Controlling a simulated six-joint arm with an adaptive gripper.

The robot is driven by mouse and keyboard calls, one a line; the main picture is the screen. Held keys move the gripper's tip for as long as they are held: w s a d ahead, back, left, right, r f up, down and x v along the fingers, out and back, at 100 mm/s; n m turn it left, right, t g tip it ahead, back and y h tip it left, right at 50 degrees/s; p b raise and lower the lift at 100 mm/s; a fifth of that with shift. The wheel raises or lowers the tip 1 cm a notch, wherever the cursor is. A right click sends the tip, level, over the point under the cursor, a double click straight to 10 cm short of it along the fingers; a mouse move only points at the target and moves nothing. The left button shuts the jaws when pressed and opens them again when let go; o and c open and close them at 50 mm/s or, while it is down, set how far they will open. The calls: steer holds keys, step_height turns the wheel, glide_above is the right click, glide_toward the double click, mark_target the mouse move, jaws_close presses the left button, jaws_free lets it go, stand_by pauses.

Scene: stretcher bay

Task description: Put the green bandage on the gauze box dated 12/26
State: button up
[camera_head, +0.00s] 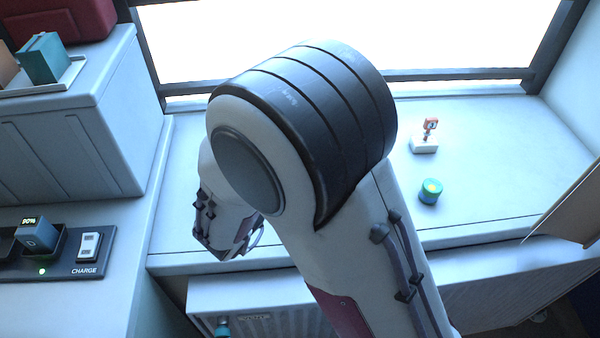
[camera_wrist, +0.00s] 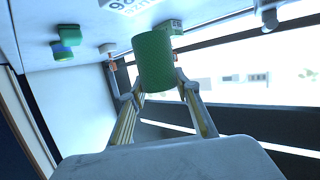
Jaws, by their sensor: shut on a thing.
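My gripper (camera_wrist: 157,82) is shut on the green bandage (camera_wrist: 155,62), a textured green roll held between the two fingers in the wrist view. A white surface with large dark upside-down print (camera_wrist: 128,5) shows at the top edge, beyond the roll. It is cut off and I cannot read a full date on it. In the head view my arm hides the held roll and most of the gripper. No gauze box can be made out there.
A teal roll (camera_head: 430,191) and a white block with an orange top (camera_head: 425,141) stand on the counter (camera_head: 500,160) at right. A charging dock (camera_head: 92,250) is at left, below a grey cabinet (camera_head: 60,125) bearing a tray (camera_head: 70,78). A window (camera_head: 440,35) is behind.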

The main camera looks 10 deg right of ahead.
steer(key=shift+f, duration=0.1)
steer(key=shift+f, duration=2)
steer(key=shift+f, duration=0.1)
steer(key=o, duration=1.1)
steer(key=shift+s, duration=0.1)
steer(key=shift+s+a+r, duration=0.35)
steer(key=shift+s+a, duration=0.05)
steer(key=v, duration=1)
steer(key=shift+s+a, duration=0.2)
steer(key=shift+s, duration=0.05)
